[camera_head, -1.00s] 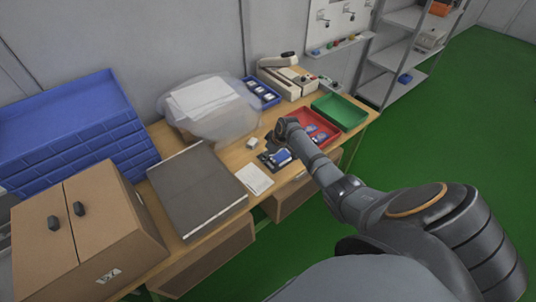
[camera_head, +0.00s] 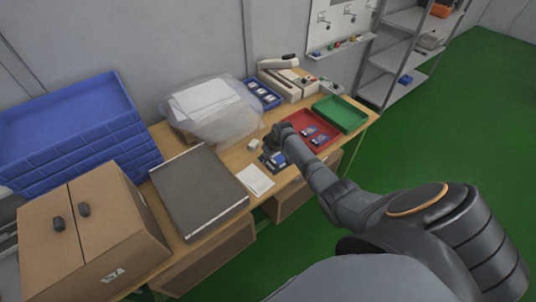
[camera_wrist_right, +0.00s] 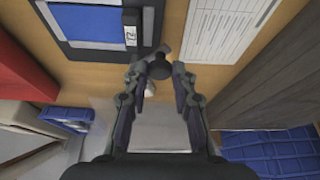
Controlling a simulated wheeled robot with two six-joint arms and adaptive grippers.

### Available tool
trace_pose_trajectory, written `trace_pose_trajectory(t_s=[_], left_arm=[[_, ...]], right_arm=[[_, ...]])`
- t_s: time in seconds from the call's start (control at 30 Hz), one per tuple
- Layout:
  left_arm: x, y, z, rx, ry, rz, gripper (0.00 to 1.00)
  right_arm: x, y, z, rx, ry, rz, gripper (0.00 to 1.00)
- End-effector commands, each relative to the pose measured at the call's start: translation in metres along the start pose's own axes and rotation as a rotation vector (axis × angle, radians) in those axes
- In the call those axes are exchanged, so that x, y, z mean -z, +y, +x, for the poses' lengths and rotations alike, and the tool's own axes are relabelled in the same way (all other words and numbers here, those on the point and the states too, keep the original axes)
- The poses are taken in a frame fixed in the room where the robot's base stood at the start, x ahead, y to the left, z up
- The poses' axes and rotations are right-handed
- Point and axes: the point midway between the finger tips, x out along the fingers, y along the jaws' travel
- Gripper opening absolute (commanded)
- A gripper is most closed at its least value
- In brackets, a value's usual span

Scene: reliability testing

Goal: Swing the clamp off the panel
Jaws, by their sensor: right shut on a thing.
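The blue panel (camera_head: 278,158) lies in a dark fixture on the wooden bench, just in front of my right gripper (camera_head: 284,136). In the right wrist view the panel (camera_wrist_right: 93,20) is at the upper left, with a small display at its edge. The clamp's round black knob (camera_wrist_right: 158,67) sits between the fingertips of my right gripper (camera_wrist_right: 160,74), which is shut on it. The knob appears beside the panel's edge, and the rest of the clamp is mostly hidden. My left gripper is not in view.
A printed sheet (camera_head: 256,180) lies left of the fixture. A red tray (camera_head: 327,148) with blue panels and a green tray (camera_head: 352,124) stand to the right. A grey closed case (camera_head: 198,190) and blue stacked trays (camera_head: 75,150) are at the left.

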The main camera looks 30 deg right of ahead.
Motion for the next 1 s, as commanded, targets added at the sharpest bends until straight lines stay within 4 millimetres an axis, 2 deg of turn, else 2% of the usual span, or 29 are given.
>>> trace_pose_trajectory(t_s=[0.1,0.37,0.7,1.0], left_arm=[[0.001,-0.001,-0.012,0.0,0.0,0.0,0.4],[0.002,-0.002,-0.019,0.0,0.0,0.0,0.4],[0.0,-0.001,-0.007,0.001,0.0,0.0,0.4],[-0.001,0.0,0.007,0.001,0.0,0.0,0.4]], right_arm=[[0.005,-0.006,-0.001,-0.037,-0.002,0.093,0.0],[0.015,-0.015,0.005,-0.132,-0.001,0.32,0.0],[0.029,-0.02,0.014,-0.246,0.002,0.592,0.0],[0.037,-0.021,0.018,-0.312,0.0,0.75,0.0]])
